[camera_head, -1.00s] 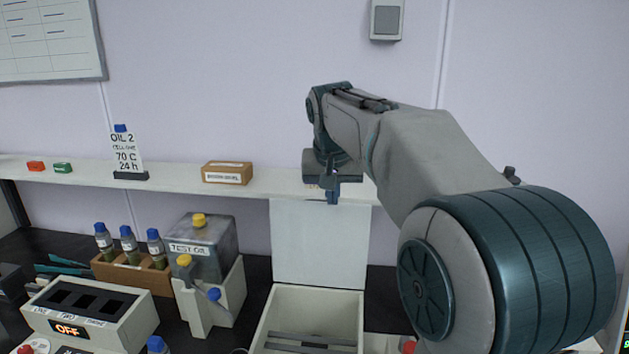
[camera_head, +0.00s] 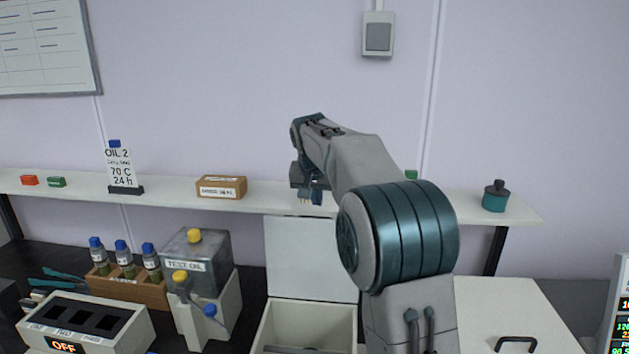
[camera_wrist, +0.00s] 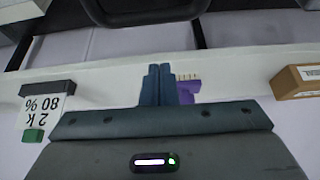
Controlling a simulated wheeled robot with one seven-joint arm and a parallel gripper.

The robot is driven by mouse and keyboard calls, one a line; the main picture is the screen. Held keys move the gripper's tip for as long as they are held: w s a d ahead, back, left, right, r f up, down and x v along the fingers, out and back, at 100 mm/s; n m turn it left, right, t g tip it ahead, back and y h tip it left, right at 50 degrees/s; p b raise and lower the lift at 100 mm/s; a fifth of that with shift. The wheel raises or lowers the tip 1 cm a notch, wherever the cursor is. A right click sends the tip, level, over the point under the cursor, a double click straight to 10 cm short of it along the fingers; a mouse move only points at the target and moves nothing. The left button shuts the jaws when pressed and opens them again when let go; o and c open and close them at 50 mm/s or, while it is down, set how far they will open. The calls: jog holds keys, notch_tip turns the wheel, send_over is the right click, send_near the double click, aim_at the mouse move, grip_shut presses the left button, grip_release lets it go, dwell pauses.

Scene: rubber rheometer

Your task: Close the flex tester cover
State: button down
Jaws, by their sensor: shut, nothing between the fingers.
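The flex tester is an open white box (camera_head: 262,328) on the bench in the head view. Its white cover (camera_head: 310,260) stands upright at the back of the box. My gripper (camera_head: 317,198) is above the cover's top edge, in front of the shelf, seemingly apart from the cover. In the wrist view my gripper (camera_wrist: 159,70) has its two dark fingers together with nothing between them. The cover cannot be made out in the wrist view. My arm hides the right side of the box, and the picture's lower edge cuts off its front.
The shelf (camera_head: 440,206) runs behind my gripper, with a brown box (camera_head: 221,187) and a teal weight (camera_head: 496,196). A purple comb-like piece (camera_wrist: 187,92) shows beside my fingers. Left of the tester stands a test oil tank (camera_head: 195,262). A white lid with a handle (camera_head: 515,343) is at right.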

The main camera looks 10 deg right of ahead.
jog(key=s, duration=0.2)
jog(key=s+a, duration=0.1)
jog(key=shift+s+a+f, duration=0.1)
jog(key=shift+s+f, duration=0.15)
jog(key=shift+f, duration=0.15)
jog(key=shift+s+a, duration=0.1)
jog(key=shift+a, duration=0.05)
jog(key=shift+s+f+b, duration=0.1)
jog(key=shift+s+b, duration=0.05)
jog(key=shift+b, duration=0.25)
jog(key=shift+s+r+b, duration=0.2)
jog(key=shift+s+b, duration=0.2)
jog(key=shift+b, duration=0.1)
jog(key=shift+t, duration=0.3)
jog(key=shift+s+b, duration=0.1)
jog(key=shift+b, duration=0.2)
